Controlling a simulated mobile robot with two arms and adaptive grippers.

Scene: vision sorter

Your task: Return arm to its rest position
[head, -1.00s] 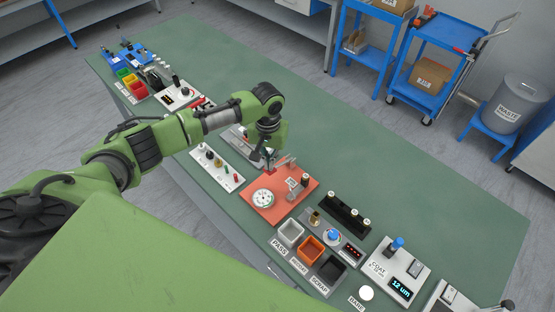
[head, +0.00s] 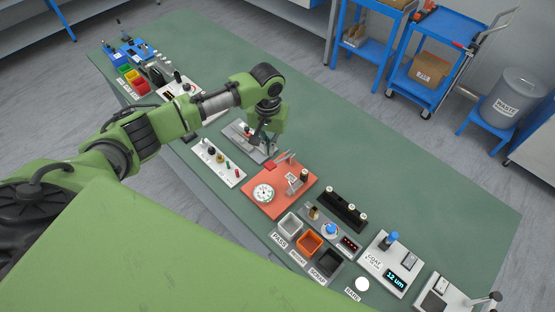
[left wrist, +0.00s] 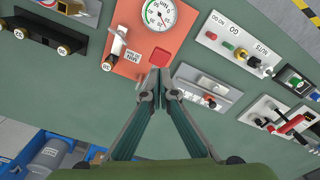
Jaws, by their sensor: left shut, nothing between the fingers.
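My left arm reaches in from the left over the green bench (head: 420,208). Its left gripper (head: 265,145) points down above the bench, near a grey metal fixture and the back-left corner of the orange-red gauge plate (head: 262,208). In the left wrist view the fingers of the left gripper (left wrist: 160,80) meet at their tips, with nothing between them. Beyond the tips are the gauge plate (left wrist: 128,72) with its round dial and the grey fixture (left wrist: 207,88). My right gripper is not in view.
A white go/no-go gauge board (head: 220,162) lies beside the gauge plate. Grey (head: 290,224), orange (head: 308,243) and dark (head: 329,263) bins stand at the front. A coating gauge (head: 390,264) is at the right. The bench's far right is clear. Blue carts stand behind.

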